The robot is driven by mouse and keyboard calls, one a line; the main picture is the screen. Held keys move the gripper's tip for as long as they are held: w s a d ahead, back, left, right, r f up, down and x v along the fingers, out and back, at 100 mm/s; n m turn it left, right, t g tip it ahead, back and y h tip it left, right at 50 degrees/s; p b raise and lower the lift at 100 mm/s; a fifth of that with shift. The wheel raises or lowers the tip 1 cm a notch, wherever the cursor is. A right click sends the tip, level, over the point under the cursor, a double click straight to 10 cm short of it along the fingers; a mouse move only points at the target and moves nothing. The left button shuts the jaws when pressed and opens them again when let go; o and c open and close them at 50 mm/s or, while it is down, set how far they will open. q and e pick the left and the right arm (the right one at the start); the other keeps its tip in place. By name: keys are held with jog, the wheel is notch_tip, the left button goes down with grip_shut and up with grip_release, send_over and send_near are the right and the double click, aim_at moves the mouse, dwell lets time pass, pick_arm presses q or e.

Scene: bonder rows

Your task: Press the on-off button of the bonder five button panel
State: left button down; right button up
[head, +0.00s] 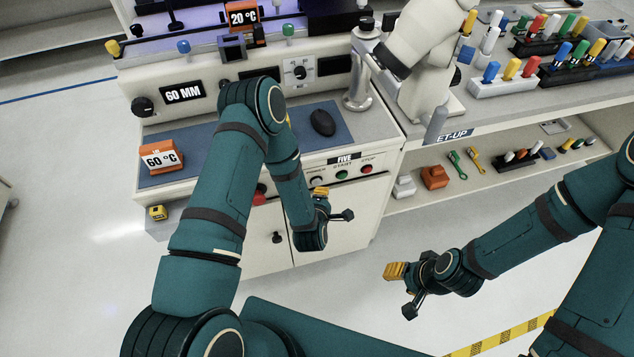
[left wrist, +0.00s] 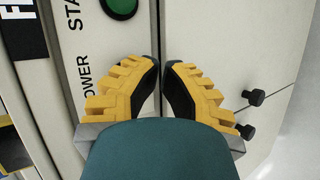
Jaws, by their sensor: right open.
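The five button panel (head: 345,161), labelled FIVE, is on the bonder's front. It has a green button (head: 341,174) by START and a red button (head: 367,169) by STOP. A pale button (head: 317,181) shows left of the green one, just above my left gripper (head: 321,200). In the left wrist view the left fingers (left wrist: 161,68) point at the panel beside the POWER label, their tips close together with a narrow gap; nothing shows between them. The green button (left wrist: 121,6) is at the top edge there. My right gripper (head: 400,290) is open and empty, over the floor.
A red knob (head: 259,195) is left of my left forearm. A black mouse (head: 322,122) lies on the blue mat (head: 340,137). A white microscope-like unit (head: 415,60) stands right of it. The shelf (head: 410,202) at right holds tools. Floor in front is clear.

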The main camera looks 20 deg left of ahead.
pick_arm(q)
jog(key=shift+a, duration=0.1)
jog(key=shift+w+a, duration=0.15)
jog(key=shift+w, duration=0.2)
jog(key=shift+w+a+b, duration=0.25)
jog(key=shift+w+b, duration=0.1)
jog(key=shift+b, duration=0.1)
dwell(0.7)
jog(key=shift+s+d, duration=0.1)
dwell(0.3)
jog(key=shift+s+d, duration=0.35)
jog(key=shift+s, duration=0.25)
jog(key=shift+s+d, duration=0.1)
jog(key=s+d, duration=0.1)
jog(key=s, duration=0.1)
jog(key=s+d, duration=0.1)
jog(key=s, duration=0.1)
jog(key=shift+d+b, duration=0.3)
dwell(0.8)
